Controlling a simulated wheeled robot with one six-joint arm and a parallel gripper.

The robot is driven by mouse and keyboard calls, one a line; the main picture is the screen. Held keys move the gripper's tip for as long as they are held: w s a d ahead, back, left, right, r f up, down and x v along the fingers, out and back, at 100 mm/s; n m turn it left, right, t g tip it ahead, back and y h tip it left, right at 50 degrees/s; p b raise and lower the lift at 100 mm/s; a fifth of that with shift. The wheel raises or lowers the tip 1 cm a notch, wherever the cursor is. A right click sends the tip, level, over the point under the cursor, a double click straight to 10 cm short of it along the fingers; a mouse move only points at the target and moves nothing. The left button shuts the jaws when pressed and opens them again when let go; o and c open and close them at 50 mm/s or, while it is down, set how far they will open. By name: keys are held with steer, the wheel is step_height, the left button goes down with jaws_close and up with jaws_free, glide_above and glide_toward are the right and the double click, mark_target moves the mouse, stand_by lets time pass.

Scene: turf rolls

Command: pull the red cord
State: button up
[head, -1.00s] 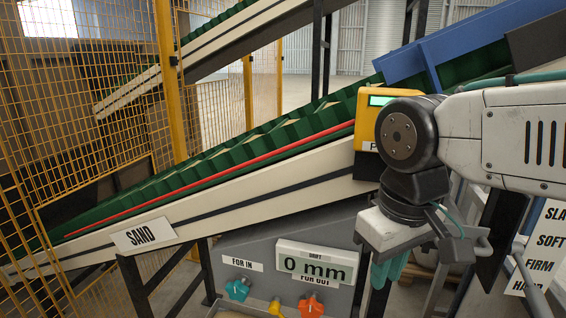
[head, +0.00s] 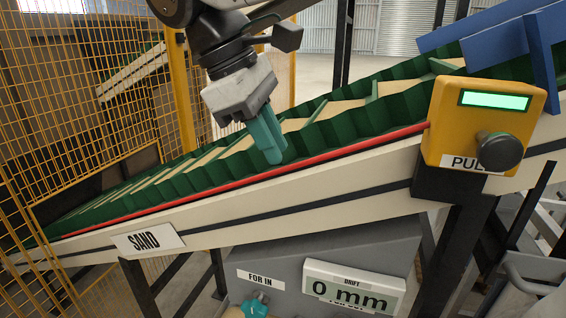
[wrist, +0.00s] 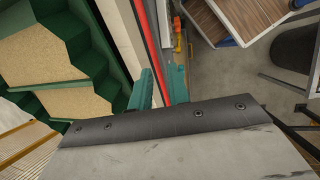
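The red cord (head: 330,152) runs taut along the near side of the sloping conveyor, above its cream side rail. Its upper end meets a yellow box (head: 486,122) with a PULL label, a lit green window and a dark knob. My gripper (head: 274,160) points down, its teal fingertips close to the cord near mid-conveyor. In the wrist view the two fingers (wrist: 160,82) stand apart, and the cord (wrist: 146,42) passes in line with the gap between them. I cannot tell whether the fingers touch it.
The green-cleated conveyor (head: 318,135) carries tan slabs behind the cord. A SAND plate (head: 148,238) is on the rail. A DRIFT display (head: 354,288) reading 0 mm and a teal knob (head: 254,308) lie below. Yellow mesh fencing (head: 60,110) stands at left.

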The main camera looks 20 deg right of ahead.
mark_target(285, 167)
steer(key=shift+w+a, duration=0.1)
steer(key=shift+w, duration=0.15)
steer(key=x, duration=0.7)
steer(key=shift+w+f, duration=0.15)
steer(key=shift+f, duration=0.1)
jaws_close()
steer(key=shift+d, duration=0.25)
